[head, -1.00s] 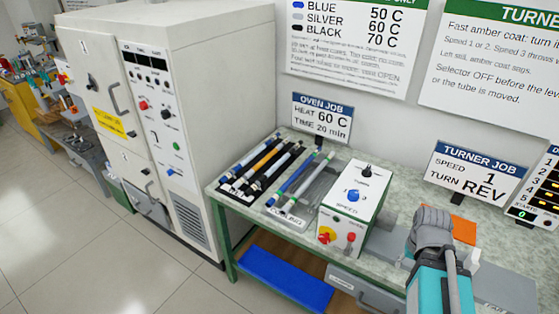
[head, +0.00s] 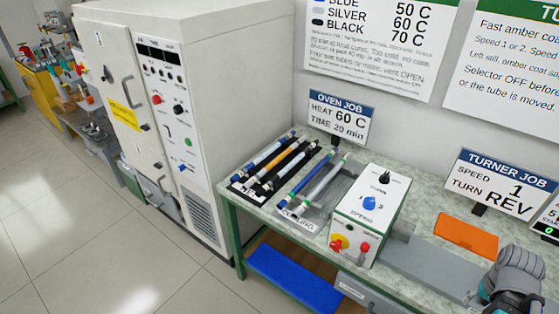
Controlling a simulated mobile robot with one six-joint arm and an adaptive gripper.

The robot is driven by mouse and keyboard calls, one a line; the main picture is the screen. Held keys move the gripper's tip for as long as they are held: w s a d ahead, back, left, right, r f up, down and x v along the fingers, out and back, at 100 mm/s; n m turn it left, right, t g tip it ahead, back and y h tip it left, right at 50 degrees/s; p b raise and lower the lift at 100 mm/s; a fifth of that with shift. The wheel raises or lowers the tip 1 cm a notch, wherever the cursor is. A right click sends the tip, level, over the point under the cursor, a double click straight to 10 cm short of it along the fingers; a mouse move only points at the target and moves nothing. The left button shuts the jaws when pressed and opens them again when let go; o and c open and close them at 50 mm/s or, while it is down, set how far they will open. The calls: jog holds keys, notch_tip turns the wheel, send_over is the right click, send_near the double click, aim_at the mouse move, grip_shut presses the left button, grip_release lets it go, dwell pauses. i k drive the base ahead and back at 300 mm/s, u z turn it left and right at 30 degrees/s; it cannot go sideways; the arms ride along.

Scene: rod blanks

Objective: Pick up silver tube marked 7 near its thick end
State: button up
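A silver-grey tube (head: 324,182) lies on the cooling rack (head: 297,222), on the oven side of the white control box. A blue tube (head: 303,181) lies parallel on its left. Pale and green bands show near the tube ends. No number is legible on any tube, so I cannot tell which is marked 7, nor which end is thick. Part of my arm shows at the lower right, well away from the tubes. My gripper's fingers do not show.
Several tubes lie on a black rack (head: 237,188) at the bench's left end. The control box (head: 368,214) stands right of the cooling rack. An orange pad (head: 466,235) lies behind a grey bed (head: 428,266). The oven (head: 210,110) stands left. Signs stand along the wall.

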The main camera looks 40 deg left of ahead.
aim_at(249, 183)
jog(key=u, duration=0.05)
jog(key=k, duration=1.2)
jog(key=u, duration=1.3)
jog(key=i, duration=1.5)
jog(key=z, duration=0.05)
